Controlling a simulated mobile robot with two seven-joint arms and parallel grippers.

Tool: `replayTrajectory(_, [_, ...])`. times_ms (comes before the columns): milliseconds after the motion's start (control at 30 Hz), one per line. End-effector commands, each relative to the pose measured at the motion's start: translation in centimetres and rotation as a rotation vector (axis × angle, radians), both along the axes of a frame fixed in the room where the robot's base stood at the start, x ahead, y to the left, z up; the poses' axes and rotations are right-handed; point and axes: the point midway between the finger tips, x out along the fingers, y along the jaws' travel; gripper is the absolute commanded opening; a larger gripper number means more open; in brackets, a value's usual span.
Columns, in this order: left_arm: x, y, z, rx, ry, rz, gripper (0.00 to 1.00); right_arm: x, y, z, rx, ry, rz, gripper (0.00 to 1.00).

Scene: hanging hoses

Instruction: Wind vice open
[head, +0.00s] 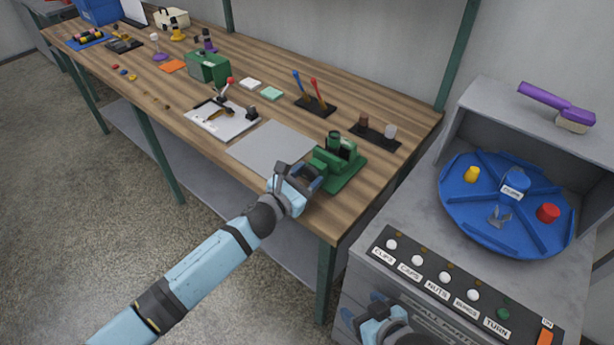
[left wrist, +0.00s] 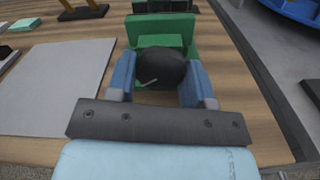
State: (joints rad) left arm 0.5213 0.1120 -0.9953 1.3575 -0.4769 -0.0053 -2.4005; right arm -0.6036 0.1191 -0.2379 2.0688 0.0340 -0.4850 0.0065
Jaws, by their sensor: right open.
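A green vice (head: 345,170) stands at the near right corner of the wooden workbench. My left gripper (head: 314,180) is at the vice's near left side. In the left wrist view, a dark round handle (left wrist: 160,68) on the vice sits between the two blue fingers of my left gripper (left wrist: 160,82). The handle fills the gap and the fingers appear shut on it. The green vice body (left wrist: 160,30) is beyond it; its jaw gap is hard to make out. My right gripper (head: 378,318) is open and empty, low in front of the grey machine's panel.
A grey mat (head: 270,146) lies left of the vice, and a black stand (head: 375,136) with small items behind it. A white board (head: 221,117) is further left. The grey machine (head: 400,215) with a blue turntable (head: 475,215) stands close on the right.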

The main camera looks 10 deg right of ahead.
Motion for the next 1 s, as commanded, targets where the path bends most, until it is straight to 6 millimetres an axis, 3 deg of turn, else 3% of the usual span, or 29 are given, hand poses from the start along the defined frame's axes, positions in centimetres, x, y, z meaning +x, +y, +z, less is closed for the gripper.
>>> replayTrajectory(367, [-0.03, 0.0, 0.02, -0.058, 0.074, 0.0, 0.24, 0.0, 0.02, 0.2, 0.002, 0.001, -0.001, 0.73])
replayTrajectory(1000, [-0.07, 0.0, 0.02, -0.326, 0.417, 0.001, 0.24, -0.39, -0.39, 0.16, -0.003, 0.019, -0.003, 0.73])
